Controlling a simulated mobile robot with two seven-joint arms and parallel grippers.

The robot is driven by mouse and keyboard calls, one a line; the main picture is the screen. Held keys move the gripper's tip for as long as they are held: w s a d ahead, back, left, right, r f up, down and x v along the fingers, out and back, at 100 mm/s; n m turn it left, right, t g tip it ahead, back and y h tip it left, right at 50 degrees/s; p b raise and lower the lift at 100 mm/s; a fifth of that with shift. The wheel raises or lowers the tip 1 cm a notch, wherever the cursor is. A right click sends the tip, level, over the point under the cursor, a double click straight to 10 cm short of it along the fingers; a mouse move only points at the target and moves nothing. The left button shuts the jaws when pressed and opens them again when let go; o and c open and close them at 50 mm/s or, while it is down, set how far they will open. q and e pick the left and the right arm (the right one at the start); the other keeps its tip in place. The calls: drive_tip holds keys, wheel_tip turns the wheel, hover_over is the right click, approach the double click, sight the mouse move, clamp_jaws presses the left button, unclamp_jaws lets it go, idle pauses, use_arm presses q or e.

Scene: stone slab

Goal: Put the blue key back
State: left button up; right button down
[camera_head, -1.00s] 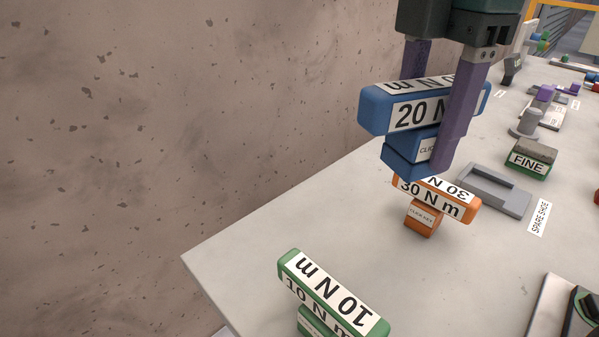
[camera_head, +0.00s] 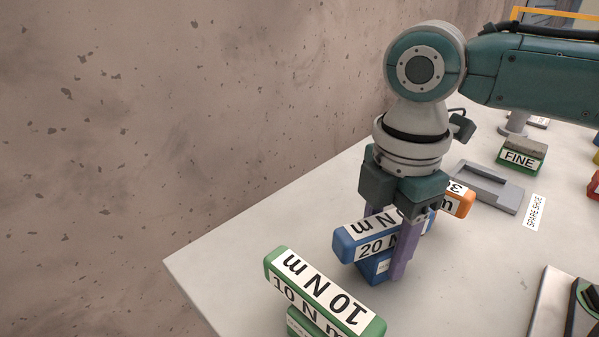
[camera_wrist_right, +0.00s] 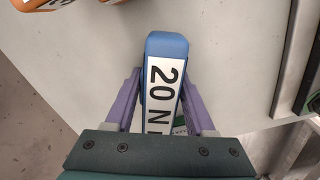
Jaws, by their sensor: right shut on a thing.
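The blue key (camera_head: 348,243), marked 20 N m, is upright between the green key and the orange key. My right gripper (camera_head: 385,245) is shut on it, with one purple finger on each side. The blue key also shows between the fingers in the right wrist view (camera_wrist_right: 167,50). Its foot is at or just above the slab; I cannot tell whether it touches. The green 10 N m key (camera_head: 325,295) stands in front. The orange key (camera_head: 459,201) is behind, partly hidden by my gripper. My left gripper is not in view.
The pale stone slab (camera_head: 235,262) is bare to the left of the keys. A speckled wall (camera_head: 180,120) rises along its left side. A grey tray (camera_head: 488,186), a FINE block (camera_head: 520,158) and a SPARE SHOE label (camera_head: 535,211) lie to the right.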

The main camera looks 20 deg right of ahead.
drive_tip(key=shift+f, duration=0.15)
drive_tip(key=shift+c, duration=1.2)
unclamp_jaws()
wheel_tip(320, 180, up, 11)
drive_tip(key=shift+r+p, duration=0.15)
drive_tip(key=shift+p, duration=0.95)
drive_tip(key=shift+r, duration=0.55)
